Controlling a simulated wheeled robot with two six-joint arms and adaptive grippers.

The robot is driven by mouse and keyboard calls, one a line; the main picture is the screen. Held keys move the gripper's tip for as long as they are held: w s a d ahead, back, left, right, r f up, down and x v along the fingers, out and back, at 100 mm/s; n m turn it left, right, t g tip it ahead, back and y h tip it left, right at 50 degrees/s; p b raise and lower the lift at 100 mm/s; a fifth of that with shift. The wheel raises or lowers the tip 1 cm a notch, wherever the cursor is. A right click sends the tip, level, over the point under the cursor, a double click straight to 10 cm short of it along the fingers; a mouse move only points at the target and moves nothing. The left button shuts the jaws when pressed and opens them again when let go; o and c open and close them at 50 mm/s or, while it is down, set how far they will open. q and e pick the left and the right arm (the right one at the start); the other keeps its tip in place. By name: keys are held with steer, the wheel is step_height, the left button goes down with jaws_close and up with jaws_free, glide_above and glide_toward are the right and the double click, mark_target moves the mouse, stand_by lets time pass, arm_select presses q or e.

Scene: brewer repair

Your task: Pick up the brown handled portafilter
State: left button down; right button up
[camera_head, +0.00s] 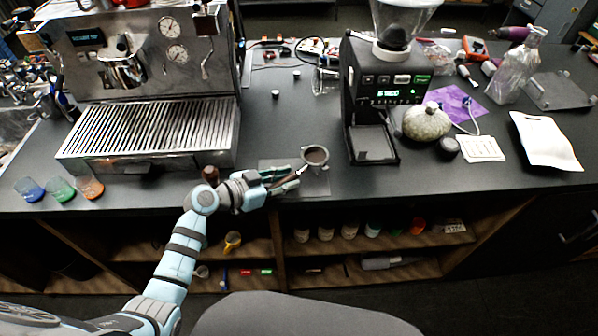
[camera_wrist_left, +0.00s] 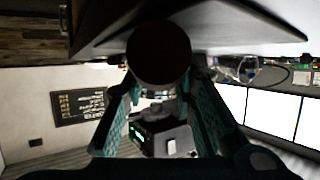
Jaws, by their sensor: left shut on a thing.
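The portafilter (camera_head: 316,155) shows in the head view as a round metal basket with dark contents, over a dark grey mat near the counter's front edge. Its brown handle (camera_head: 284,183) runs back between the fingers of my left gripper (camera_head: 287,179), which is shut on it. In the left wrist view a dark round end (camera_wrist_left: 158,55), which looks like the handle's end, sits between the green-sided fingers of my left gripper (camera_wrist_left: 160,90). I cannot tell whether the portafilter touches the mat. My right gripper is not in view.
The espresso machine (camera_head: 150,100) stands at left and the grinder (camera_head: 375,100) behind and right of the portafilter. A brown knob (camera_head: 210,173) shows close behind my left wrist. The counter between machine and grinder is mostly clear.

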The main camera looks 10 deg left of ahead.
mark_target(284, 179)
arm_select(q)
steer(key=shift+r, duration=0.15)
steer(key=shift+w+r, duration=0.1)
steer(key=shift+r, duration=0.2)
step_height(284, 179, up, 19)
steer(key=p, duration=0.2)
steer(key=c, duration=1.9)
jaws_free()
jaws_close()
